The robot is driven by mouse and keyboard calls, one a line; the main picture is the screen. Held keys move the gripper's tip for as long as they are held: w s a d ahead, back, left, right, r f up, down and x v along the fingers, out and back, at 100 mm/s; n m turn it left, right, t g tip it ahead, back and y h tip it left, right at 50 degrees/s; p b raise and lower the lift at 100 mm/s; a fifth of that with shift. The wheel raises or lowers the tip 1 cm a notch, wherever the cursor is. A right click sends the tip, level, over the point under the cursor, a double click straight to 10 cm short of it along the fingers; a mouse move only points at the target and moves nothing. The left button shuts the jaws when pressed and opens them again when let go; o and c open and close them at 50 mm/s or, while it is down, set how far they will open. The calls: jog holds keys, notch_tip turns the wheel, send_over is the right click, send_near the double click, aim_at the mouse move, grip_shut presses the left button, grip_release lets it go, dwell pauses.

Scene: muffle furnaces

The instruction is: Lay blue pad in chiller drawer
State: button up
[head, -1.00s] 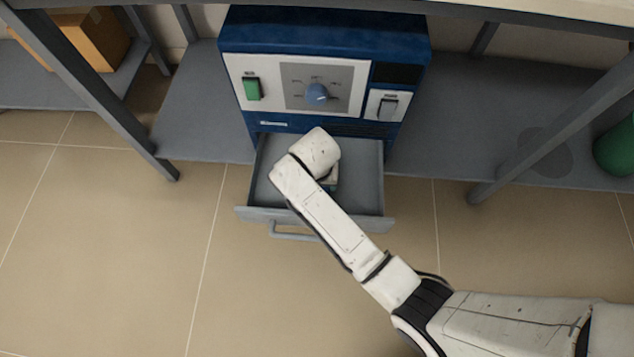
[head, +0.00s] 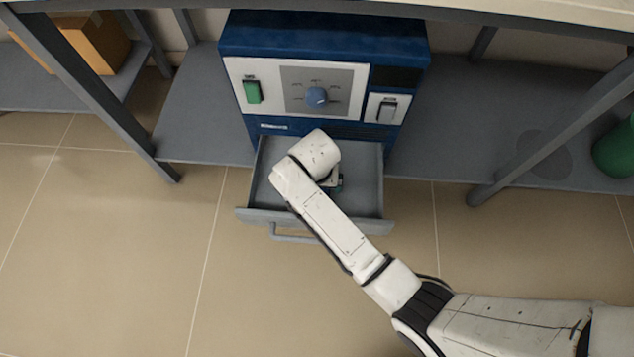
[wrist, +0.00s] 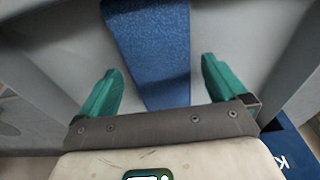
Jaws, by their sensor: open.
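The chiller (head: 322,45) is a blue box with a white control panel. Its grey drawer (head: 365,190) is pulled out at the front. My gripper (wrist: 158,88) is open, with green fingers spread wide, and is inside or just over the drawer. The blue pad (wrist: 150,45) shows in the wrist view as a flat blue strip, apart from both fingers, and it appears to lie on the drawer floor. Its near end passes out of sight behind the gripper body. In the head view my arm hides the pad and most of the gripper.
The chiller stands on a grey low shelf (head: 450,120) under a table. Slanting table legs (head: 110,110) stand to both sides. A cardboard box (head: 90,45) is at the upper left. A green round object (head: 615,150) is at the right edge. The tiled floor in front is clear.

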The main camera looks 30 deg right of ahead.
notch_tip(320, 180, up, 11)
jog(key=s+a+p, duration=0.1)
jog(key=p, duration=0.4)
jog(key=s+d+n, duration=0.1)
jog(key=s+d, duration=0.2)
jog(key=s, duration=0.2)
jog(key=s+d+r+n, duration=0.1)
jog(key=s+d+n, duration=0.1)
jog(key=s, duration=0.3)
jog(key=s+d+n, duration=0.1)
jog(key=s+d, duration=0.3)
jog(key=s, duration=0.2)
jog(key=shift+d+r+n, duration=0.15)
jog(key=shift+d+n, duration=0.15)
jog(key=shift+n, duration=0.1)
jog(key=s, duration=0.1)
jog(key=s+r+n, duration=0.1)
jog(key=s, duration=0.1)
jog(key=s+n, duration=0.1)
jog(key=s, duration=0.1)
jog(key=shift+s+a+r+y, duration=0.2)
jog(key=shift+r+y, duration=0.1)
jog(key=shift+y, duration=0.1)
